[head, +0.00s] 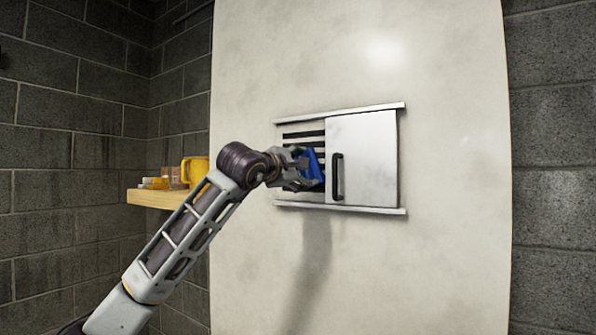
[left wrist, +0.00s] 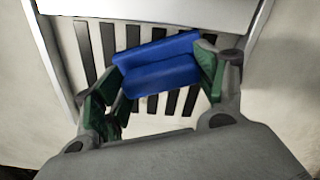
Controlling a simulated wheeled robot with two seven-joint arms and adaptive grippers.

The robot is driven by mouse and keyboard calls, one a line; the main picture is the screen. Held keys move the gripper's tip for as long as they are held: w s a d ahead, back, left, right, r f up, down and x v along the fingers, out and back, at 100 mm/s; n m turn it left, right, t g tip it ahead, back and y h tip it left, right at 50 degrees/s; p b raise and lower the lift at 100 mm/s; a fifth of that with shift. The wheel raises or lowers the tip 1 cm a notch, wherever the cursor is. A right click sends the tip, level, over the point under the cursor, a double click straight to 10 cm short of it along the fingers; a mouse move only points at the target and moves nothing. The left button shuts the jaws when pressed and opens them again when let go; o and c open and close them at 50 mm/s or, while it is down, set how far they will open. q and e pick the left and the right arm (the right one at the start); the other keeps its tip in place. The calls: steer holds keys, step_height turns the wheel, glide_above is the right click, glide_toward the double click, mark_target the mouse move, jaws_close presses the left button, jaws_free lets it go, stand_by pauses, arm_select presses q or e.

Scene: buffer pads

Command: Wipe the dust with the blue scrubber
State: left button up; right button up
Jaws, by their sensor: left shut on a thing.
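The blue scrubber (head: 313,168) is in my left gripper (head: 304,169), in front of the dark slatted vent (head: 303,134). In the left wrist view the blue scrubber (left wrist: 160,65) sits between the two fingers of my left gripper (left wrist: 160,85), over the dark slats (left wrist: 83,47). I cannot tell whether the scrubber touches the slats. Faint grey smudges show on the white sliding door (head: 370,150); I cannot make out dust on the slats. My right gripper is not in view.
The door has a dark handle (head: 337,177) just right of the scrubber and runs between an upper rail (head: 350,110) and a lower rail (head: 350,208). A wooden shelf (head: 150,198) at the left holds a yellow mug (head: 194,170) and small items.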

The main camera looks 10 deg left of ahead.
mark_target(318, 170)
arm_select(q)
steer(key=shift+s+d+f+b, duration=0.15)
steer(key=shift+s+d, duration=0.1)
steer(key=shift+d, duration=0.4)
steer(key=shift+s+d+f+b, duration=0.15)
steer(key=shift+s+d, duration=0.1)
steer(key=shift+d, duration=0.4)
steer(key=c, duration=0.4)
steer(key=shift+r, duration=0.1)
steer(key=shift+d, duration=0.1)
steer(key=shift+a, duration=0.2)
steer(key=shift+w+a+r, duration=0.1)
steer(key=shift+w+a, duration=0.15)
steer(key=shift+a, duration=0.25)
steer(key=shift+w+a+r, duration=0.1)
steer(key=shift+w+a, duration=0.15)
steer(key=shift+a, duration=0.25)
steer(key=shift+w+a, duration=0.2)
steer(key=shift+a, duration=0.4)
steer(key=shift+a, duration=0.1)
steer(key=shift+w+a, duration=0.35)
steer(key=shift+a, duration=0.5)
steer(key=shift+w+a, duration=0.3)
steer(key=shift+a, duration=0.55)
